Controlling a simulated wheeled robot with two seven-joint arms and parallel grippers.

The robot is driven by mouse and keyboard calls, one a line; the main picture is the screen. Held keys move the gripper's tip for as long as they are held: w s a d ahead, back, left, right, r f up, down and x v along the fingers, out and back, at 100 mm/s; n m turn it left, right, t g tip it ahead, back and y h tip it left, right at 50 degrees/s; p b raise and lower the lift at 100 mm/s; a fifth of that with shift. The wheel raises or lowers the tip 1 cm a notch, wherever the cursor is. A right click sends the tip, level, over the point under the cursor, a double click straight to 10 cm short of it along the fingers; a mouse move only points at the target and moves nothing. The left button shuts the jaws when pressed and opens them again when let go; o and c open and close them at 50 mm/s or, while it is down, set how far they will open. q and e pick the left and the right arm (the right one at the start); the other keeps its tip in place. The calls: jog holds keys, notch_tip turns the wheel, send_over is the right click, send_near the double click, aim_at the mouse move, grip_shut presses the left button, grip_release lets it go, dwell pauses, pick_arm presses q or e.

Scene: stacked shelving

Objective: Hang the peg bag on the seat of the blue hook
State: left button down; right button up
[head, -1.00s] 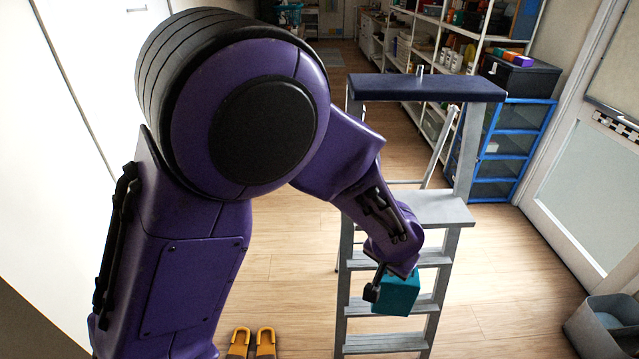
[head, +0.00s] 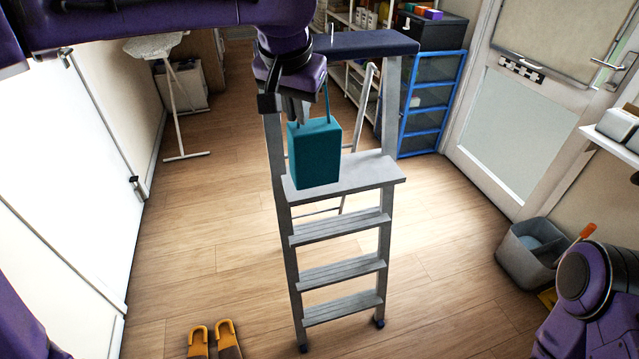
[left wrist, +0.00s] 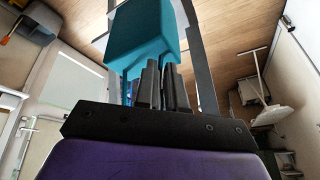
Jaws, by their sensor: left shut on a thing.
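The peg bag (head: 315,155) is a teal box-shaped bag with thin strap loops at its top. My left gripper (head: 297,112) points down, shut on the bag's strap, and the bag hangs upright beneath it. In the head view the bag overlaps the ladder's platform; I cannot tell whether it touches. In the left wrist view the bag (left wrist: 147,38) hangs beyond the dark fingers (left wrist: 162,85). A small pale upright piece (head: 331,31) stands on the ladder's dark top; I cannot tell if it is a hook. I make out no blue hook. My right gripper is out of view.
The grey stepladder (head: 342,272) stands mid-floor under my left arm. A blue-framed drawer unit (head: 433,105) stands behind it, beside a door (head: 510,125). Yellow slippers (head: 226,338) lie at the front; a grey bin (head: 530,248) stands right.

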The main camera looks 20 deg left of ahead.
pick_arm(q)
jog(key=shift+w+d, duration=0.1)
jog(key=shift+d, duration=0.1)
jog(key=w+f+b, duration=0.1)
jog(key=w+a+f+b, duration=0.1)
jog(key=w, duration=0.1)
jog(key=shift+w+a+f, duration=0.1)
jog(key=shift+a+f, duration=0.05)
jog(key=shift+a, duration=0.05)
jog(key=w+a+f+p, duration=0.2)
jog(key=w+f+p, duration=0.2)
jog(key=w+f, duration=0.6)
jog(key=shift+f, duration=0.15)
jog(key=c, duration=1.2)
grip_release()
jog(key=shift+f, duration=0.1)
jog(key=shift+w, duration=0.1)
